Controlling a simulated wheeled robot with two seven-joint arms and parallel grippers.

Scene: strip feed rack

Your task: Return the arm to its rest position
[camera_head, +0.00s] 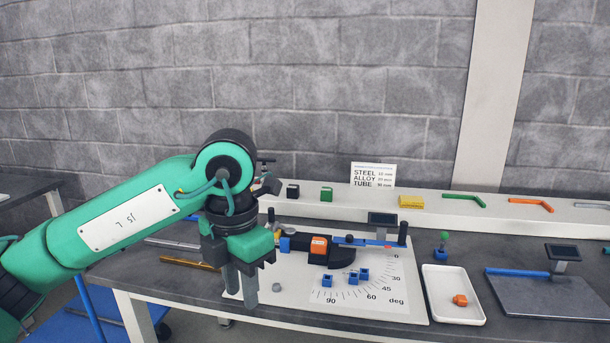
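My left arm (125,215), green with black joints, comes in from the left and reaches over the bench. My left gripper (240,285) points down at the left edge of the white angle plate (395,300). Its two dark fingers show close together, and the gap between them is hard to judge. I see nothing held between them. The arm and gripper hide part of the bench and the plate's left side. My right arm and gripper are not in view.
On the plate stand a bending tool with an orange block (318,245), small blue blocks (362,274) and a grey knob (276,287). To the right are a white tray (450,275) with an orange piece (460,300) and a dark slab (550,298). A shelf (470,217) with samples runs behind.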

